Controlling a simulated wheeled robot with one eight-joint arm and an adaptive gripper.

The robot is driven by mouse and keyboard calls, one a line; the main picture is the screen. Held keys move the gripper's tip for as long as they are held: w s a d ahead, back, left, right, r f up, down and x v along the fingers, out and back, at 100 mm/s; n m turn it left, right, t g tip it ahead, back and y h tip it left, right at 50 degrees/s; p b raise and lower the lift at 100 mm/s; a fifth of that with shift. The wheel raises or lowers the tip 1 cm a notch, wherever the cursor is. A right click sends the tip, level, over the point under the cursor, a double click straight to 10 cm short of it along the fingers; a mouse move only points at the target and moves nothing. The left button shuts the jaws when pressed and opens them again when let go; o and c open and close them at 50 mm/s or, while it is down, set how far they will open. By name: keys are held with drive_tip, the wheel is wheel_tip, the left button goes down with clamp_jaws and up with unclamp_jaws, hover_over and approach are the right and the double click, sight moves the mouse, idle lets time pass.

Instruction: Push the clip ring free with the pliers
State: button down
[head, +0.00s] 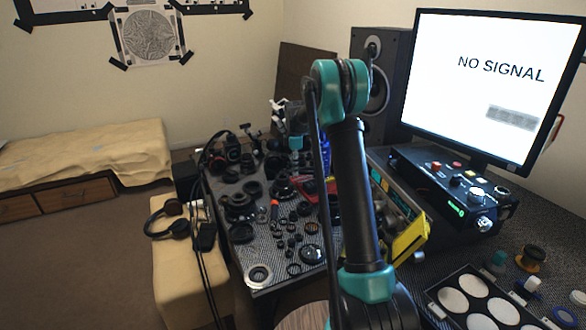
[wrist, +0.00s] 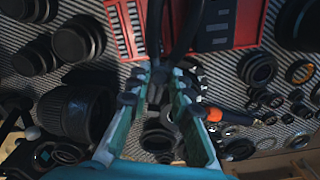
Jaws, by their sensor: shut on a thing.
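My gripper (wrist: 158,88) is shut on the pliers (wrist: 187,32), whose dark arms run up from between the fingertips to the top edge of the wrist view. The working tips of the pliers are out of that view or too dark to tell. In the head view my gripper (head: 296,128) shows small beside my upper arm, above the far part of the table, and the pliers cannot be made out there. I cannot single out the clip ring among the several dark rings and lens parts.
A striped dark table (head: 240,262) is crowded with lens barrels and rings. A red tool case (wrist: 250,38) lies beyond the gripper, and an orange-handled tool (wrist: 225,114) lies right of it. A large black lens barrel (wrist: 76,112) stands left. A monitor (head: 480,85) and speaker stand behind.

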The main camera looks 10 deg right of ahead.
drive_tip(key=shift+d+r, duration=0.15)
drive_tip(key=shift+r, duration=2.85)
